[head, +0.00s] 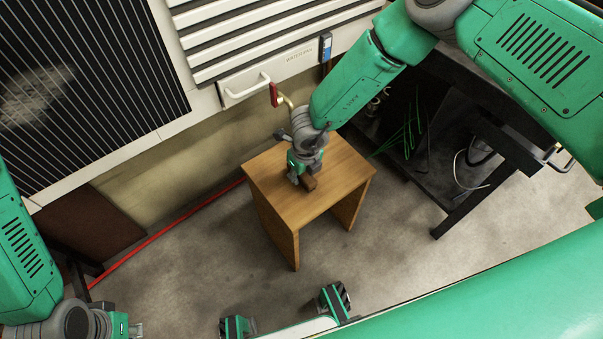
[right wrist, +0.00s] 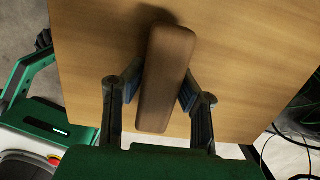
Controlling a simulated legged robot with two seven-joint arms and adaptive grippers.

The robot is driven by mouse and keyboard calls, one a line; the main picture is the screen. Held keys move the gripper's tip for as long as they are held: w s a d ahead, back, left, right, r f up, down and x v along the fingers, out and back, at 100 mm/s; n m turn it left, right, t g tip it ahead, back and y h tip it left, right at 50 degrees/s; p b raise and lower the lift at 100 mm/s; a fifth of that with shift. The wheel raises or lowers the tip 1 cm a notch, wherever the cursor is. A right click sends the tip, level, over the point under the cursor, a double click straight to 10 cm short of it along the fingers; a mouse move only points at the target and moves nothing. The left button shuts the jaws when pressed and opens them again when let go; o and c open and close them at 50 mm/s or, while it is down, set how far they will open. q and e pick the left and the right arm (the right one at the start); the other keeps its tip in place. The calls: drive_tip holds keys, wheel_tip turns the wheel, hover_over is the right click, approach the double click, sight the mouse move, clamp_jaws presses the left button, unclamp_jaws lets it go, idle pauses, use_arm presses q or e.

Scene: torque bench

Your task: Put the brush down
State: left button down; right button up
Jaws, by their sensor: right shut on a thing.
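The brush (right wrist: 166,75) shows in the right wrist view as a long brown block with rounded edges. My right gripper (right wrist: 160,88) is shut on it, with one finger against each long side. In the head view the brush (head: 309,184) is a small brown block over the wooden table (head: 340,177). My right gripper (head: 302,176) points down over the tabletop there and partly hides the brush. A dark shadow lies close beside the brush; I cannot tell whether it touches the wood. My left gripper (head: 134,330) is low at the left of the head view, far from the table; its fingers are too small to read.
A white panel with a handle (head: 248,89) and a red-handled valve (head: 274,95) are on the wall behind the table. A black bench (head: 460,120) with cables stands to the right. A red pipe (head: 170,227) runs along the wall's foot. Much of the tabletop is bare.

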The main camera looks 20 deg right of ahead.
sight(305, 174)
drive_tip(key=shift+f, duration=0.25)
drive_tip(key=o, duration=1)
wheel_tip(305, 174, up, 14)
drive_tip(key=s+p, duration=0.1)
drive_tip(key=p, duration=0.3)
drive_tip(key=shift+d, duration=0.25)
drive_tip(key=shift+s+f, duration=0.1)
